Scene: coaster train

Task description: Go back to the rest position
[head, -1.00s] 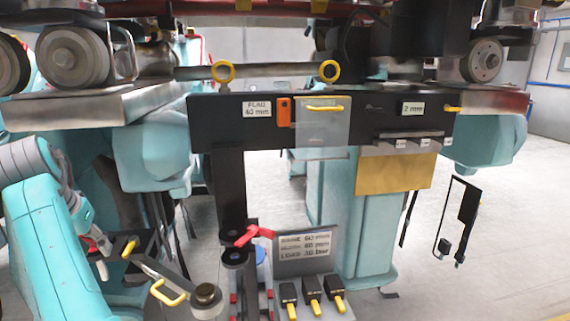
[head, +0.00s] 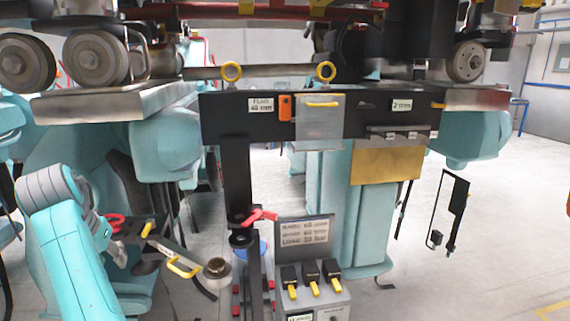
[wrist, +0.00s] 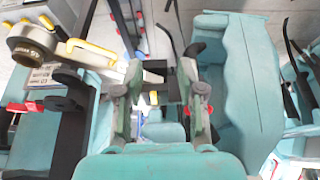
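My teal arm (head: 70,240) is folded low at the left of the head view, and its gripper there is small and partly hidden. A flat tool with a yellow handle (head: 183,267) and a round metal cap (head: 217,270) are right of the gripper in the head view. The handle also shows at upper left in the wrist view (wrist: 91,50).
The coaster train's wheels (head: 95,57) hang across the top. A black beam (head: 350,122) carries labels and a grey plate with a yellow handle. Below stands a sign (head: 304,232) above three black-and-yellow handles (head: 312,280). Floor (head: 510,225) is free at the right.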

